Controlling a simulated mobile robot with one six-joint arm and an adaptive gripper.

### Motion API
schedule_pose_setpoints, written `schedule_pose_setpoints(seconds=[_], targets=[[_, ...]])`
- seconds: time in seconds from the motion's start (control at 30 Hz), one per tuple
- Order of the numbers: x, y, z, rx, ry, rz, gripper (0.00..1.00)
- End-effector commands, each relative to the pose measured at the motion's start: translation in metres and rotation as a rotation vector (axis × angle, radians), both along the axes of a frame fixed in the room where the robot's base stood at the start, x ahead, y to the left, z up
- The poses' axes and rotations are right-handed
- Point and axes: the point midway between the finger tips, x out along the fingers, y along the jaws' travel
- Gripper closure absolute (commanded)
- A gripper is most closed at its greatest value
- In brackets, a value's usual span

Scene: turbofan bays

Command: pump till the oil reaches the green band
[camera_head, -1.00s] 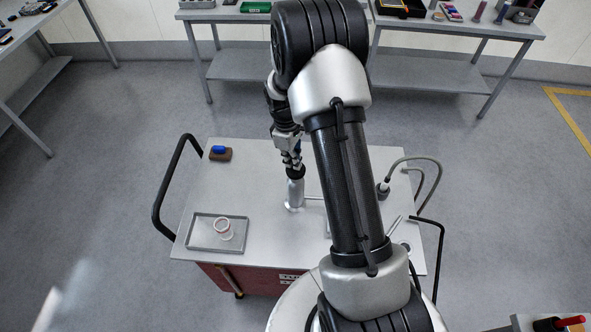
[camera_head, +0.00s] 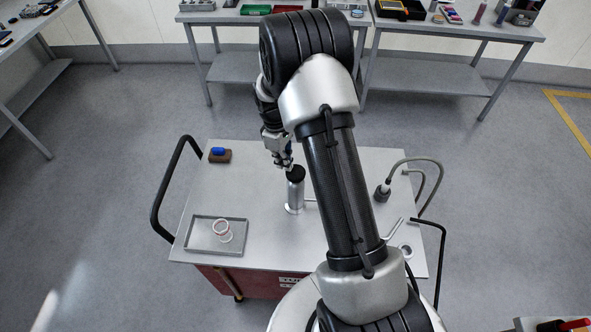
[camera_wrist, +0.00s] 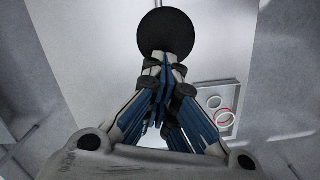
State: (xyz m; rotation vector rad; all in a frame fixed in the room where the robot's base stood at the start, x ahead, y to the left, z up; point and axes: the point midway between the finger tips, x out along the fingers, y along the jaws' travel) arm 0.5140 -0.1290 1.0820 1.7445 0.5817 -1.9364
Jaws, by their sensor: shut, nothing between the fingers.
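A silver upright cylinder (camera_head: 295,194) with a round black top (camera_head: 296,173), seemingly the pump, stands near the middle of the cart top. A thin side pipe runs right from it and passes behind my arm. My gripper (camera_head: 285,164) is shut and empty, just beyond and left of the black top. In the wrist view the black top (camera_wrist: 166,32) is a dark disc beyond the fingertips (camera_wrist: 163,66); I cannot tell whether they touch it. No oil level or green band can be made out.
A brown block with a blue top (camera_head: 219,155) lies back left. A hose with a grey plug (camera_head: 383,191) is at right. My arm hides part of the cart top.

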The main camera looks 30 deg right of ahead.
Motion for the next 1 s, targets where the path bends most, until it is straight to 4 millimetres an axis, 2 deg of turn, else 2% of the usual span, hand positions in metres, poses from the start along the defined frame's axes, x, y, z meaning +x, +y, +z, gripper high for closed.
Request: schedule_pose_setpoints(seconds=[0.17,0.27,0.37,0.7,0.83,1.0], targets=[[0.001,0.001,0.0,0.001,-0.004,0.0,1.0],[0.003,0.001,0.007,0.0,-0.007,0.0,1.0],[0.004,0.002,0.022,-0.001,-0.009,0.001,1.0],[0.008,0.006,0.092,0.0,-0.006,0.001,1.0],[0.01,0.007,0.11,0.001,-0.006,0.0,1.0],[0.01,0.008,0.119,0.002,-0.004,0.0,1.0]])
